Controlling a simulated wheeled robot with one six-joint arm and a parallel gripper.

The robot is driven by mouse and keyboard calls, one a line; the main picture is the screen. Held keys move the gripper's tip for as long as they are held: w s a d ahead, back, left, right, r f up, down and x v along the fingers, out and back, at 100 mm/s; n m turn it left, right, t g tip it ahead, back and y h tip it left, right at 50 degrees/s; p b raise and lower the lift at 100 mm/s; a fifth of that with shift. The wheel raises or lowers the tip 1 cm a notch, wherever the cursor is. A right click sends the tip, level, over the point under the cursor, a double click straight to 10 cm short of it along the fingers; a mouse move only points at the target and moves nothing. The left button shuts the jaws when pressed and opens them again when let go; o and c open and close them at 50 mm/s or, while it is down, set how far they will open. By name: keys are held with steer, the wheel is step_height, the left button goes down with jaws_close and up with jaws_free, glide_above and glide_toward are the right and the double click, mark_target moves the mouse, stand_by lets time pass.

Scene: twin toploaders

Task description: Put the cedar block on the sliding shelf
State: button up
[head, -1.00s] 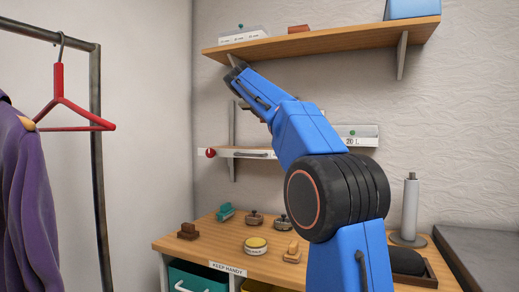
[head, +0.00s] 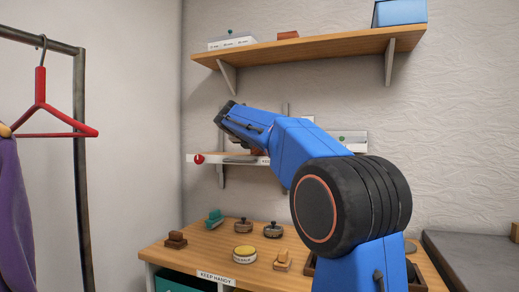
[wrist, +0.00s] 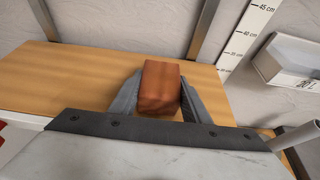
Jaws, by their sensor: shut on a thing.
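My gripper (wrist: 158,98) is shut on the reddish-brown cedar block (wrist: 160,86), with a grey finger on either side. In the wrist view, block and gripper are over the wooden top of the sliding shelf (wrist: 60,80). I cannot tell whether the block touches the shelf. In the head view this is the lower wall shelf, with a white front (head: 215,159) and a red knob (head: 198,159) at its left end. My arm covers its right part. The fingers are hidden there; a small reddish patch shows beneath the arm.
The upper shelf (head: 320,47) holds a white box, a brown block and a blue box (head: 400,12). A white box (wrist: 295,62) stands right of the block. A clothes rack (head: 82,170) stands left.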

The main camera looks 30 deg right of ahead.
steer(key=shift+f, duration=0.15)
steer(key=o, duration=1.2)
steer(key=shift+c, duration=0.2)
steer(key=shift+s+a+r, duration=0.1)
steer(key=shift+a+r, duration=0.1)
steer(key=v, duration=1.1)
steer(key=shift+s+a+r, duration=0.15)
steer(key=shift+s+r, duration=0.05)
